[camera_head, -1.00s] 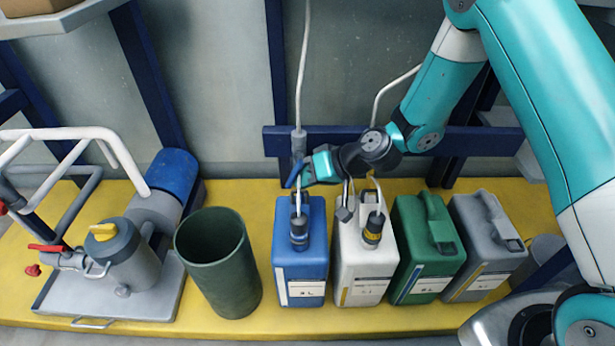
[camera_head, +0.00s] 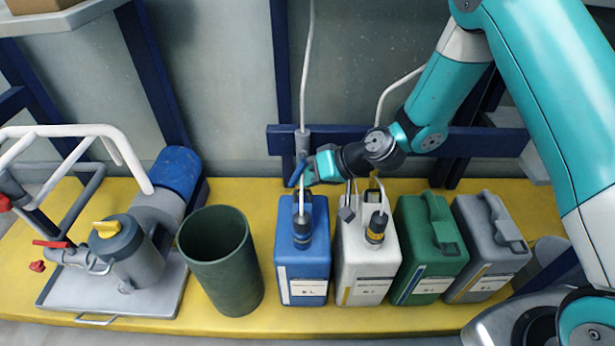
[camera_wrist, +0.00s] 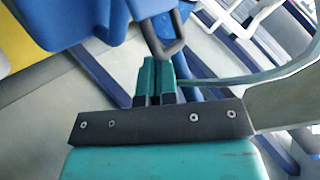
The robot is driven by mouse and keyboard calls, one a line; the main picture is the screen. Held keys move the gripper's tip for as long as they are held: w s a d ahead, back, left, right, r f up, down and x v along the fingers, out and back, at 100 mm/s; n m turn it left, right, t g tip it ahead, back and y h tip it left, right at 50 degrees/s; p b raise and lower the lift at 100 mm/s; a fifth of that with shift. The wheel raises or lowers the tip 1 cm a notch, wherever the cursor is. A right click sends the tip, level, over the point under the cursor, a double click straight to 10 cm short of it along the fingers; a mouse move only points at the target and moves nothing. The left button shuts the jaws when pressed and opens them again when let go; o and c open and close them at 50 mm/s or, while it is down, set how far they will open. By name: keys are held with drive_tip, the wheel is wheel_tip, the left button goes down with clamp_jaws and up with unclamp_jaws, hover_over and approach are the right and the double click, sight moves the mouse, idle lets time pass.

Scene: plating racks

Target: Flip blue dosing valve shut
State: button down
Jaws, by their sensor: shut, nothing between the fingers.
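The blue valve lever (camera_head: 297,174) hangs slanted, its lower end to the left, on the thin white hose line above the blue canister (camera_head: 291,270). A grey fitting (camera_head: 302,145) sits just above it on that line. My gripper (camera_head: 309,173) is shut and empty, its tip right beside the lever's right side. In the wrist view the teal fingers (camera_wrist: 155,82) are together, just below a blue part (camera_wrist: 152,10) with a dark grey loop (camera_wrist: 168,46). I cannot tell whether the fingers touch the lever; my gripper partly hides the valve.
A white canister (camera_head: 366,272), a green one (camera_head: 427,275) and a grey one (camera_head: 483,270) stand right of the blue one. A green bin (camera_head: 222,270) and a pump on a grey tray (camera_head: 160,297) are at left. A dark blue rail (camera_head: 470,141) runs behind.

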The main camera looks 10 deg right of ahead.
idle(0.8)
wheel_tip(320, 180, up, 20)
drive_tip(key=p, duration=0.8)
drive_tip(key=shift+p, duration=0.4)
drive_tip(key=s+d+f+h+p, duration=0.3)
drive_tip(key=d+f, duration=0.4)
drive_tip(key=f, duration=0.4)
drive_tip(key=shift+d+g+p, duration=0.3)
drive_tip(key=shift+d+p, duration=0.05)
drive_tip(key=shift+p, duration=0.2)
drive_tip(key=shift+f, duration=0.15)
drive_tip(key=b+x, duration=0.3)
drive_tip(key=x, duration=0.6)
drive_tip(key=shift+a+f, duration=0.25)
drive_tip(key=shift+a, duration=0.05)
